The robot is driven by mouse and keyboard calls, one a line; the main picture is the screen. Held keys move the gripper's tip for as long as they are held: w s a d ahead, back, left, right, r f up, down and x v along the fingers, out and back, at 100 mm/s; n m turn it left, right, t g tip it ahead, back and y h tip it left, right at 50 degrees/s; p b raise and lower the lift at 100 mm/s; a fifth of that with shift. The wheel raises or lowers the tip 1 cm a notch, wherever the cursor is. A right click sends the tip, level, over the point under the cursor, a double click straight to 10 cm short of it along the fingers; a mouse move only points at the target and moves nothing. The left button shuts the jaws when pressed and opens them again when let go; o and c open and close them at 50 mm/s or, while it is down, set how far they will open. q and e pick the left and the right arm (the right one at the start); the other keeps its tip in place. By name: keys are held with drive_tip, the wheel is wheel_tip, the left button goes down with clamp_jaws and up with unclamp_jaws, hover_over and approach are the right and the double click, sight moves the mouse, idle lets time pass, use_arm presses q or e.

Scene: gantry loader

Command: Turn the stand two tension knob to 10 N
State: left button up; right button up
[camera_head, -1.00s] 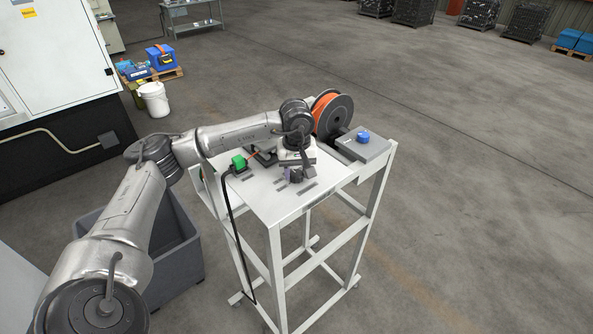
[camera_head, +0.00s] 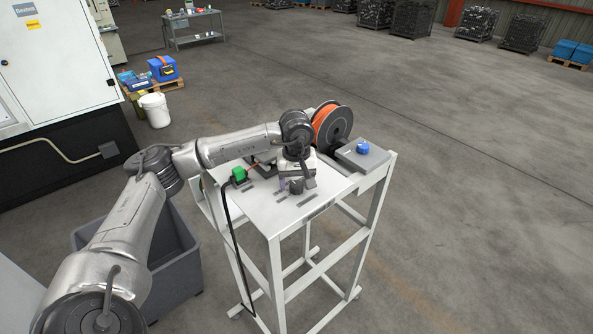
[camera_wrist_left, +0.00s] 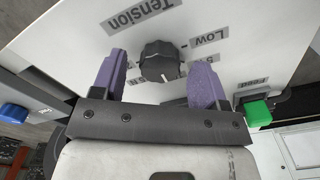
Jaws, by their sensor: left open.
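The tension knob (camera_wrist_left: 160,62) is a dark ribbed dial with a light pointer mark, set in the white panel of the stand (camera_wrist_left: 245,30). In the left wrist view it sits between the two purple fingers of my left gripper (camera_wrist_left: 155,82), which are apart with a gap on each side of the knob. In the head view my left gripper (camera_head: 290,186) is over the stand's top (camera_head: 268,207) at the knob (camera_head: 297,187). My right gripper is not seen.
A green block (camera_head: 239,174) with a black cable is on the stand's left. An orange spool (camera_head: 330,126) and a grey box with a blue knob (camera_head: 362,148) are at the back right. A grey bin (camera_head: 176,273) stands left of the stand.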

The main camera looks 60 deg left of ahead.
sight(297, 184)
use_arm(q)
wheel_tip(297, 184, up, 14)
drive_tip(key=p, duration=0.1)
drive_tip(key=shift+f+p, duration=0.15)
drive_tip(key=shift+p, duration=0.2)
idle(0.7)
